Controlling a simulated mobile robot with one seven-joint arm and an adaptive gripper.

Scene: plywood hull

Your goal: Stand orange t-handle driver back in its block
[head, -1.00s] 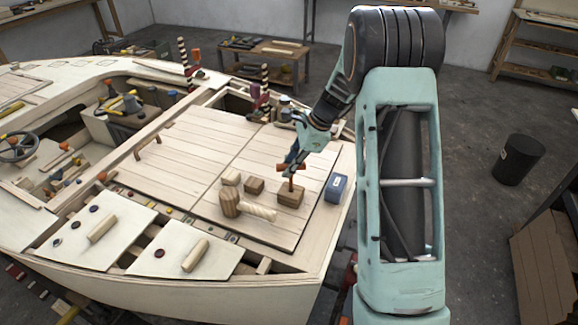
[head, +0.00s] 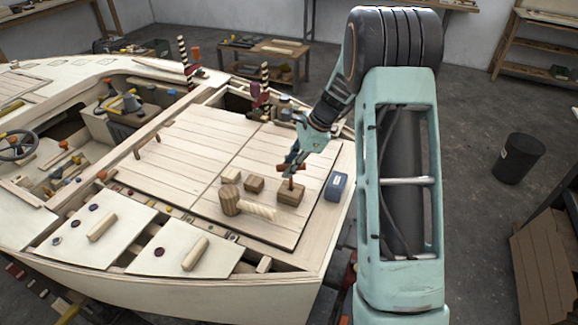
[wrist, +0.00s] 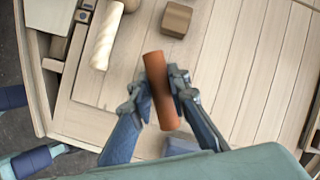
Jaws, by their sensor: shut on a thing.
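The orange t-handle driver (head: 290,168) is upright in the head view, its shaft running down to the top of a brown wooden block (head: 291,196). I cannot tell how deep the tip sits in the block. My gripper (head: 292,163) is shut on the orange handle from above. In the wrist view the orange handle (wrist: 162,92) lies between the two fingers of my gripper (wrist: 160,95), crosswise to them. The shaft is hidden under the handle there, and I cannot make out the driver's block in that view.
A wooden mallet (head: 232,200) lies left of the block. A blue box (head: 337,186) is close on the right, near the hull's edge. The planked deck (head: 190,150) is clear farther left.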

